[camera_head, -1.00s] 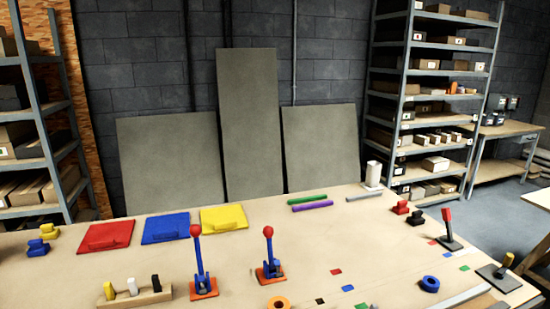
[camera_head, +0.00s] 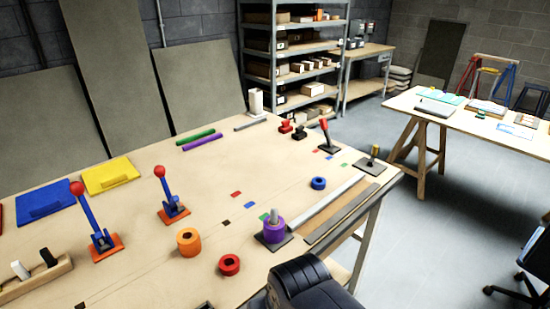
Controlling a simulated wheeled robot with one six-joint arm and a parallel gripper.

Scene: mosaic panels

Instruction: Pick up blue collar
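The blue collar (camera_head: 318,184) is a small ring lying flat on the wooden workbench (camera_head: 120,215), toward its right edge. It stands apart from the other rings, with nothing covering it. A dark part of my arm (camera_head: 312,284) shows at the bottom, below and nearer than the collar. My gripper's fingers are not visible, so its state does not show.
A purple collar (camera_head: 274,230) sits around a grey post on a dark plate. Orange (camera_head: 189,241) and red (camera_head: 229,265) collars lie to its left. A red-topped lever (camera_head: 327,138) and a post plate (camera_head: 374,163) stand behind the blue collar. Metal strips line the bench edge.

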